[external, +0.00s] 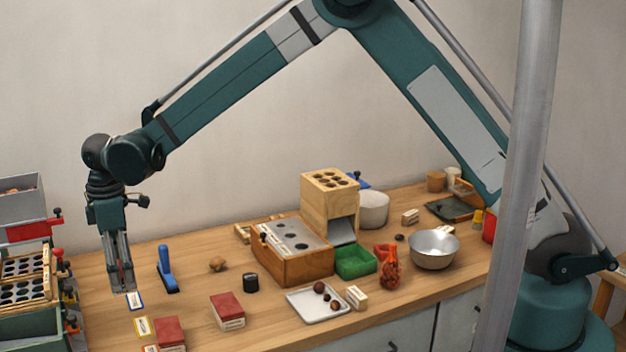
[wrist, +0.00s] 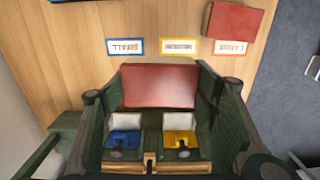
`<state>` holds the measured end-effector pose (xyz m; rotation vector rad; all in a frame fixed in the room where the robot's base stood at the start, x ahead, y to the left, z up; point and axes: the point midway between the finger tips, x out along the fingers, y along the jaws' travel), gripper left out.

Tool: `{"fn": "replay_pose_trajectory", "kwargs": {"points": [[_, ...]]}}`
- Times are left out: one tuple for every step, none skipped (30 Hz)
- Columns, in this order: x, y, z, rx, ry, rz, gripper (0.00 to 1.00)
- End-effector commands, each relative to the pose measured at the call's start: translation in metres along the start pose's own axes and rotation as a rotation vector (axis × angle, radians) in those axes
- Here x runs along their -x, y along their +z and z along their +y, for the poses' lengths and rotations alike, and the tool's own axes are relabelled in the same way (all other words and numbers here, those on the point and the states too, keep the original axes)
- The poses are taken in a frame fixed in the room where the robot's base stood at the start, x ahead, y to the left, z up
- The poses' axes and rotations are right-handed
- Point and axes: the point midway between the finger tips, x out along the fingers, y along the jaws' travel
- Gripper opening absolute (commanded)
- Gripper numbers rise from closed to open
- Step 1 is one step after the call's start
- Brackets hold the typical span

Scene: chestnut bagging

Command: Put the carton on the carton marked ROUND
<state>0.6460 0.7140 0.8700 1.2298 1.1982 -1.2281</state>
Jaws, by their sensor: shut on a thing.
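My gripper (external: 122,284) is shut on a carton with a red top (wrist: 160,86), low over the left part of the table, near the label cards. In the external view the fingers mostly hide this carton. Two other red-topped cartons with pale printed sides stand on the table: one in the middle front (external: 228,309) and one at the front edge (external: 170,333). One red-topped carton also shows at the top right of the wrist view (wrist: 232,22), apart from the held one. The print on the cartons is too small to read, so I cannot tell which says ROUND.
Blue (external: 135,301), yellow (external: 142,326) and red-framed (external: 150,349) label cards lie in a row. A blue-handled brush (external: 167,270), a black cup (external: 251,283) and a white tray (external: 318,306) with chestnuts stand to the right. Racks (external: 28,280) stand at far left.

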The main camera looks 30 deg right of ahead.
Motion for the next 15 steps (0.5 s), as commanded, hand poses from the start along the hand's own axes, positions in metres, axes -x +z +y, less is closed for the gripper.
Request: {"fn": "replay_pose_trajectory", "kwargs": {"points": [[0.004,0.01,-0.002,0.0,0.0,0.001,0.42],[0.005,0.016,-0.003,0.0,0.0,0.001,0.42],[0.007,0.024,-0.005,0.001,0.0,0.002,0.42],[0.009,0.03,-0.006,0.002,0.0,0.002,0.42],[0.011,0.036,-0.008,0.002,-0.001,0.003,0.42],[0.013,0.045,-0.01,0.003,-0.001,0.003,0.42],[0.014,0.052,-0.013,0.004,-0.001,0.004,0.42],[0.016,0.059,-0.015,0.005,-0.001,0.004,0.42],[0.018,0.068,-0.017,0.006,-0.001,0.005,0.42],[0.019,0.076,-0.02,0.007,-0.001,0.006,0.42],[0.021,0.083,-0.022,0.008,-0.001,0.006,0.42],[0.022,0.092,-0.025,0.008,-0.001,0.007,0.42],[0.024,0.1,-0.027,0.009,-0.001,0.008,0.42],[0.025,0.107,-0.03,0.01,-0.001,0.008,0.42],[0.027,0.116,-0.034,0.011,-0.001,0.009,0.42]]}}
